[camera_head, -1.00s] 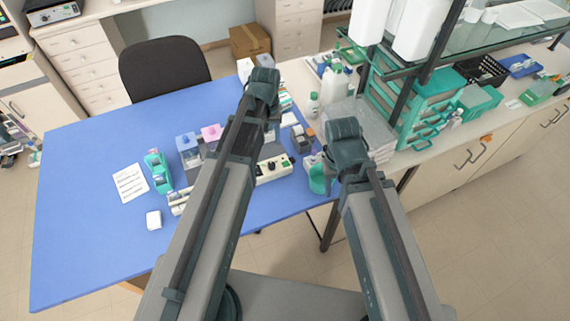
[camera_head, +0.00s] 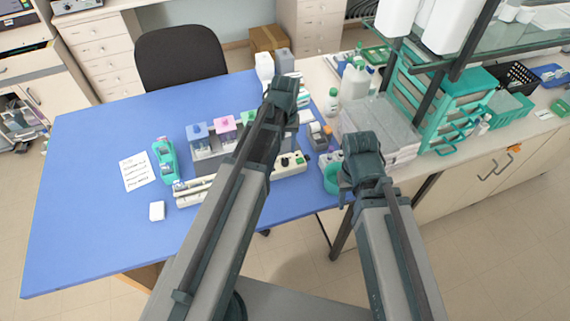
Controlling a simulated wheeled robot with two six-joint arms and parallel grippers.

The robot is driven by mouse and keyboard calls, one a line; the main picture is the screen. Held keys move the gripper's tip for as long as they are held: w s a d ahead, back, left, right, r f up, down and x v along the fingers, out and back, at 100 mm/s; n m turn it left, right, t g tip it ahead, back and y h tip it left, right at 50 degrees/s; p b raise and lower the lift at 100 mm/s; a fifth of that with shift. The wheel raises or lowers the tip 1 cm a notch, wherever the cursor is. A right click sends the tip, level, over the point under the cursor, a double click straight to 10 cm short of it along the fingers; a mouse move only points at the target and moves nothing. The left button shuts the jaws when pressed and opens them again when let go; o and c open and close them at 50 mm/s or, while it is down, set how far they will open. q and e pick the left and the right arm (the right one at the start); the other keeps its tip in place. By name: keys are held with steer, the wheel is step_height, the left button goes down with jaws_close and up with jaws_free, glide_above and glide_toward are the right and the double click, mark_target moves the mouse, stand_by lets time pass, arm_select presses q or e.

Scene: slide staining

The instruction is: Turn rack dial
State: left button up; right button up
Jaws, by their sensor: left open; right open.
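A long cream staining rack unit (camera_head: 292,165) lies on the blue table, with a dark dial (camera_head: 284,161) and a green knob on its right part. My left arm crosses in front of its middle and hides part of it. Blue and pink-topped staining jars (camera_head: 224,126) stand behind it. My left gripper (camera_head: 284,97) is open, beyond the rack and above the table; its fingers are mostly hidden by my wrist. My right gripper (camera_head: 348,180) is open, to the right of the dial and apart from it, near the table's right edge; its fingertips are hard to make out.
A teal container (camera_head: 331,178) sits close beside my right gripper. A teal tool (camera_head: 165,160), a note (camera_head: 138,171) and a small white block (camera_head: 157,211) lie at left. Clear stacked trays (camera_head: 385,135) and a shelf post stand at right. The front left of the table is clear.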

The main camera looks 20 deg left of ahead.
mark_target(285, 160)
arm_select(q)
step_height(285, 160, down, 6)
steer(key=b, duration=0.5)
steer(key=shift+f, duration=0.2)
jaws_close()
